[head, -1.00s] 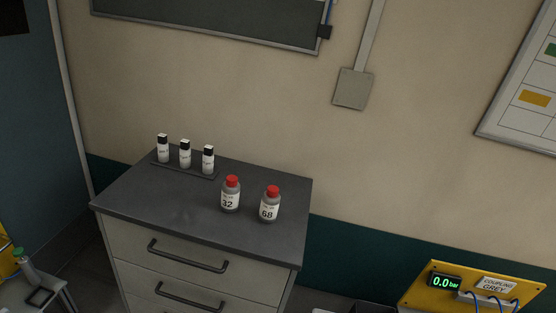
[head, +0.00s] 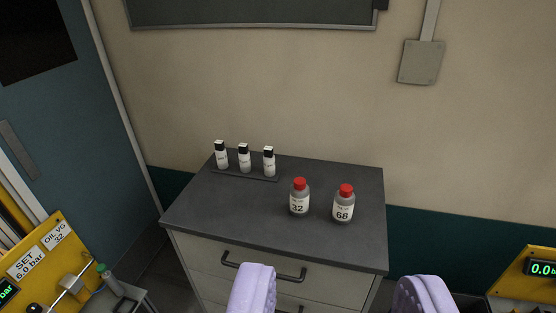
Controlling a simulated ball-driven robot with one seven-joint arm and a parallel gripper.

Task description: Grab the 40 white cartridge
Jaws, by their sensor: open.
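Three small white cartridges with black upper parts stand upright in a row on a dark rack at the back left of the cabinet top: a left one (head: 221,156), a middle one (head: 244,159) and a right one (head: 269,162). Their labels are too small to read, so I cannot tell which is the 40. My gripper (head: 338,295) shows as two pale lilac fingers at the bottom edge, wide apart and empty. It is in front of the cabinet, to the right of the cartridges and apart from them.
Two grey bottles with red caps, marked 32 (head: 299,198) and 68 (head: 343,204), stand on the grey cabinet top (head: 240,215), right of the rack. The cabinet's front left top is clear. A yellow panel (head: 45,255) is at lower left, another (head: 515,283) at lower right.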

